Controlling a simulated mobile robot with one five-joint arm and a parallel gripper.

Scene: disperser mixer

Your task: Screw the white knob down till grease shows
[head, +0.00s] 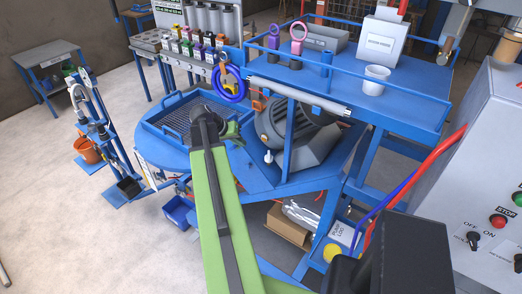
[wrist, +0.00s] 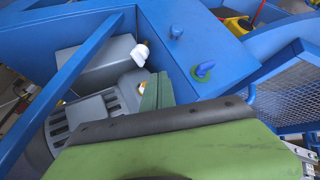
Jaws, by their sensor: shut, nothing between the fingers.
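The white knob (wrist: 140,54) sits on a short brass-coloured stem at the edge of the blue deck, beside the grey motor, in the wrist view. In the head view a small white piece that looks like it (head: 268,157) is low on the motor's left side. My gripper's green fingers (wrist: 157,92) are shut and empty, just below the knob in the wrist view and apart from it. In the head view my gripper (head: 232,130) is left of and above the knob. A small brass and white piece (wrist: 141,88) shows beside the fingers, partly hidden. No grease is discernible.
A grated blue tray (head: 187,114) lies to the left. A white cup (head: 375,80) stands on the upper shelf.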

